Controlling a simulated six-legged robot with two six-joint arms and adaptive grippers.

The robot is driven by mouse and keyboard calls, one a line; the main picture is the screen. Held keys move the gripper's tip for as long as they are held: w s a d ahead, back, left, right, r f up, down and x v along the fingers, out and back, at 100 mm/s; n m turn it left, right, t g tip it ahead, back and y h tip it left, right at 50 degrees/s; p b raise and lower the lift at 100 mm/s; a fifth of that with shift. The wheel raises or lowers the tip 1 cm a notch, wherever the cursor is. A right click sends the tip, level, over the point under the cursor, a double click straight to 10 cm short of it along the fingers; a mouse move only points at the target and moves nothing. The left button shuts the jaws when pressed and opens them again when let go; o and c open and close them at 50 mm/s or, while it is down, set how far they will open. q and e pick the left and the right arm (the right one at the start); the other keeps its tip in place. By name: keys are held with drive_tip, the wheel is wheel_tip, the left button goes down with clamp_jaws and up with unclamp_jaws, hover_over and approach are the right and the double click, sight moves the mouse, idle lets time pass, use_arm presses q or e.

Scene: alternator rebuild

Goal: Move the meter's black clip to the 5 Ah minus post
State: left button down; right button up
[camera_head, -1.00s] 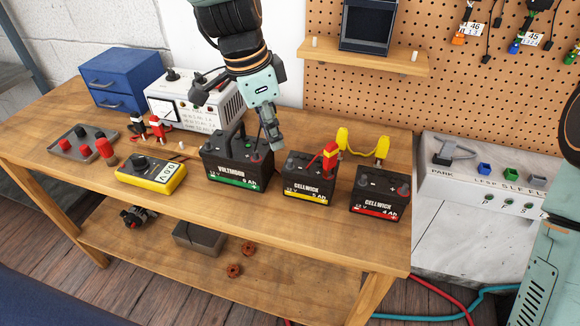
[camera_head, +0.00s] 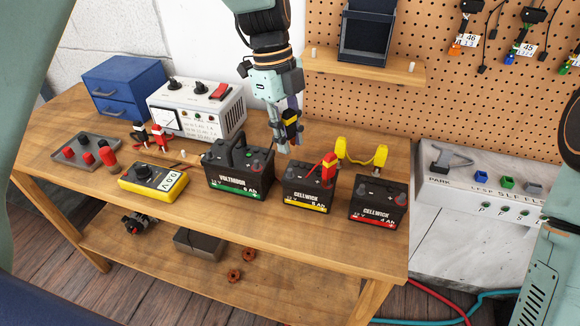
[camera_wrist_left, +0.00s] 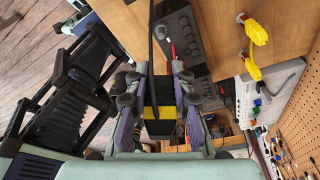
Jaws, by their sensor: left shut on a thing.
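My left gripper (camera_head: 284,142) is shut on a black clip (camera_head: 291,120) with a yellow band, held above the back of the middle battery. In the left wrist view the clip (camera_wrist_left: 160,122) sits between the fingers. The middle battery (camera_head: 307,190) has a yellow label and a red clip (camera_head: 329,167) at its right post. The green-label battery (camera_head: 240,182) stands left of it, the red-label one (camera_head: 377,205) right. The yellow meter (camera_head: 153,180) lies at the left. My right gripper is not in view.
A yellow two-ended piece (camera_head: 361,150) stands behind the right batteries. A white power supply (camera_head: 198,112), blue drawers (camera_head: 124,83) and a grey tray (camera_head: 66,155) stand at the left. A shelf (camera_head: 365,67) overhangs behind. The bench's front strip is clear.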

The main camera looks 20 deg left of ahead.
sight(291, 170)
use_arm(q)
drive_tip(key=shift+w+d+f+m, duration=0.1)
drive_tip(key=shift+m, duration=0.5)
drive_tip(key=x, duration=0.1)
drive_tip(key=b+x, duration=0.1)
drive_tip(key=x, duration=0.1)
drive_tip(key=a+b+x, duration=0.1)
drive_tip(key=x, duration=0.1)
drive_tip(key=shift+w+f, duration=0.1)
drive_tip(key=shift+w, duration=0.2)
drive_tip(key=shift+s, duration=0.1)
drive_tip(key=shift+a+b+x, duration=0.25)
drive_tip(key=shift+b+x, duration=0.4)
drive_tip(key=shift+x, duration=0.55)
drive_tip(key=shift+w, duration=0.25)
drive_tip(key=c, duration=1.1)
unclamp_jaws()
